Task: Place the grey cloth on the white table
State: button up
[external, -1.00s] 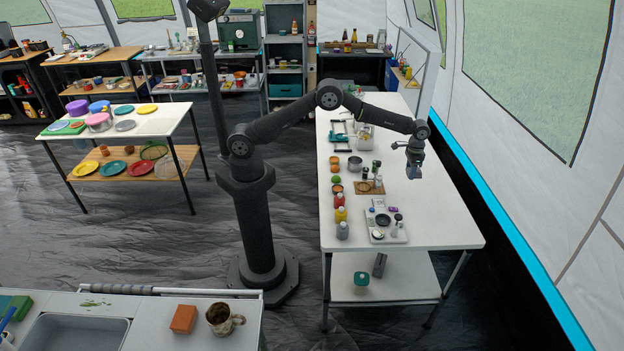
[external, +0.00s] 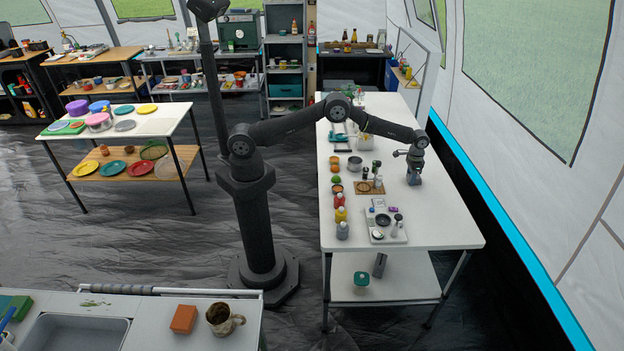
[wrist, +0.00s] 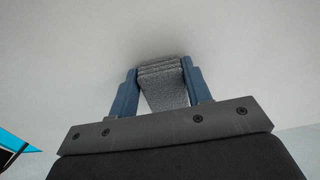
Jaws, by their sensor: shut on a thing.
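The grey cloth (wrist: 163,84) is folded in layers and sits between the two blue fingers of my gripper (wrist: 162,78) in the wrist view. My gripper is shut on it, with a finger against each side. In the external view my gripper (external: 413,181) points down at the right part of the white table (external: 440,225), low over a bare stretch of its top. The cloth is too small there to make out clearly. Whether it touches the table top, I cannot tell.
A light tray (external: 386,222) with small items stands at the table's near end. Several bottles, including a red one (external: 340,200), line the left edge. A brown board (external: 368,187) lies left of my gripper. The table's right side is clear.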

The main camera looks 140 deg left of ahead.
jog(key=shift+f, duration=0.15)
jog(key=o, duration=1)
jog(key=shift+c, duration=0.2)
notch_tip(320, 180, up, 12)
jog(key=shift+r, duration=0.2)
notch_tip(320, 180, down, 12)
jog(key=shift+r, duration=1.65)
